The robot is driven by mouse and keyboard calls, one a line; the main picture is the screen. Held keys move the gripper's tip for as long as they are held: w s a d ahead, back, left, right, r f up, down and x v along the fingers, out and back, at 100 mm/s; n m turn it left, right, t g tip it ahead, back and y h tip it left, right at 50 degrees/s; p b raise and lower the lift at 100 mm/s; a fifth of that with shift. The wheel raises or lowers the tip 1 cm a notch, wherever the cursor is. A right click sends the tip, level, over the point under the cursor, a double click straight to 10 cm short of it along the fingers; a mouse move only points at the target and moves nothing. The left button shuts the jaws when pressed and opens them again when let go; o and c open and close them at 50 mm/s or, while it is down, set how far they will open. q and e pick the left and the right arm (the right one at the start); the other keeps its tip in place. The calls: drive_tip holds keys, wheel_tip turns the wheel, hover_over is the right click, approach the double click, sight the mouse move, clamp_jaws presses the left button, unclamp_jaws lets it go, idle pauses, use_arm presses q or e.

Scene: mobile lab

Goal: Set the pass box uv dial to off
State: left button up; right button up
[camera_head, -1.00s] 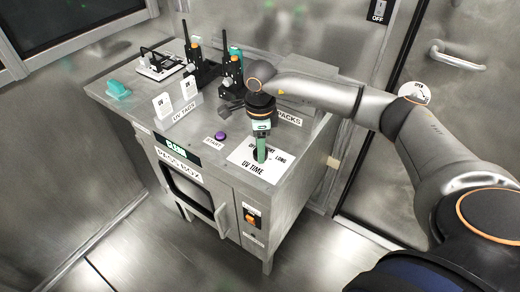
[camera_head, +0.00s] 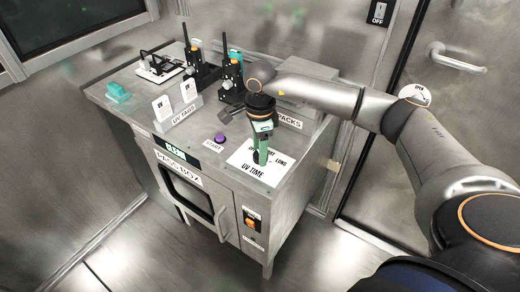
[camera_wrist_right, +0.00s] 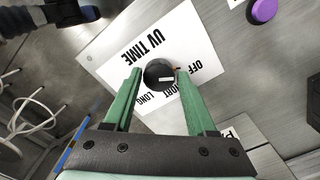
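The pass box (camera_head: 178,167) is a grey metal cabinet in the head view. On its top right corner a white plate (camera_head: 247,170) marked UV TIME carries the dial. In the right wrist view the round black dial (camera_wrist_right: 158,75) has a short white mark on its lower right part. OFF, SHORT and LONG are printed around it. My right gripper (camera_wrist_right: 159,72) points down, its green fingers on opposite sides of the dial and seemingly touching it. In the head view the right gripper (camera_head: 260,158) hides most of the dial. My left gripper is in neither view.
A purple START button (camera_head: 220,138) is left of the plate. UV TAGS cards (camera_head: 162,106), black handheld devices (camera_head: 231,76), a PACKS box (camera_head: 302,98) and a teal item (camera_head: 118,92) stand farther back. An orange switch (camera_head: 250,220) is on the front.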

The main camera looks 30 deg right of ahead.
drive_tip(key=o, duration=0.3)
drive_tip(key=shift+f, duration=0.1)
wheel_tip(320, 180, up, 13)
drive_tip(key=shift+f, duration=0.2)
drive_tip(key=shift+s, duration=0.1)
idle(0.6)
